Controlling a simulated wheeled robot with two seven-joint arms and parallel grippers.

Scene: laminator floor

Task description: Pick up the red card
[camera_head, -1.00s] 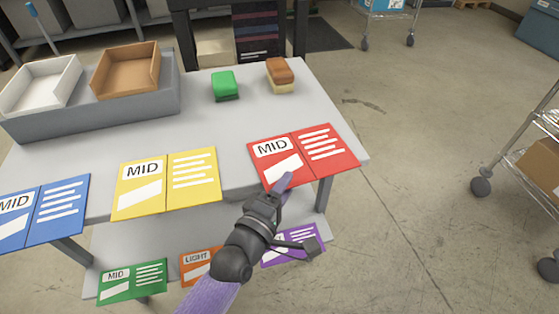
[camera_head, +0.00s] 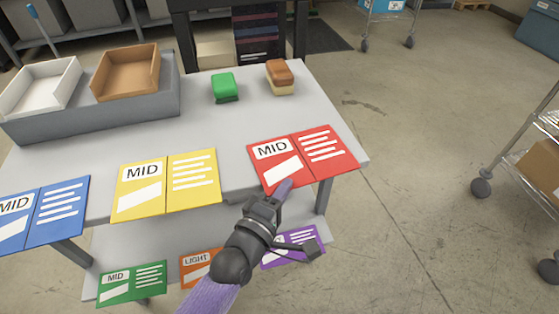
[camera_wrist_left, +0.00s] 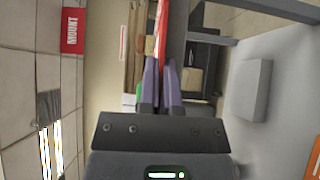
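The red card (camera_head: 312,160) lies at the front right of the grey table (camera_head: 255,125), marked MID, with its front edge at the table's front edge. My left gripper (camera_head: 284,188) is at the card's front edge, its purple upper finger over the card. The lower finger is hidden in the head view. In the left wrist view the red card (camera_wrist_left: 164,28) shows edge-on as a thin red strip running in between the two close-set purple fingers (camera_wrist_left: 160,85). The gripper looks shut on it. My right gripper is in neither view.
A yellow card (camera_head: 168,183) and a blue card (camera_head: 42,215) lie to the left. Green (camera_head: 132,284), orange (camera_head: 197,268) and purple (camera_head: 292,247) cards lie on the lower shelf. Sponge-like green (camera_head: 224,85) and brown (camera_head: 280,76) blocks stand behind.

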